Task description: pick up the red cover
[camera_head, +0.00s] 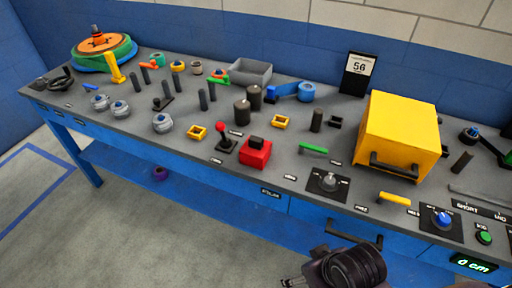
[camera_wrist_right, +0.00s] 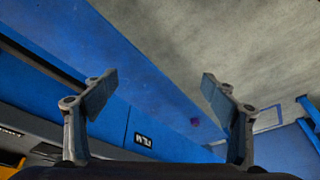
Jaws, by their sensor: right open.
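The red cover (camera_head: 256,154) is a small red box with a black block on top. It sits on the grey bench top near the front edge, in the middle of the head view. It is not seen in the right wrist view. My right gripper (camera_wrist_right: 158,93) is open, with its two fingers wide apart and nothing between them. In the head view part of my right gripper (camera_head: 292,282) shows at the bottom edge, in front of the bench and apart from the cover. My left gripper is not in view.
A red-knobbed joystick (camera_head: 224,143) stands just left of the cover. A green bar (camera_head: 313,149) and a knob panel (camera_head: 328,184) lie to its right, with a big yellow box (camera_head: 400,132) farther right. Dark cylinders (camera_head: 242,111) stand behind it. A drawer handle (camera_head: 352,236) sticks out in front.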

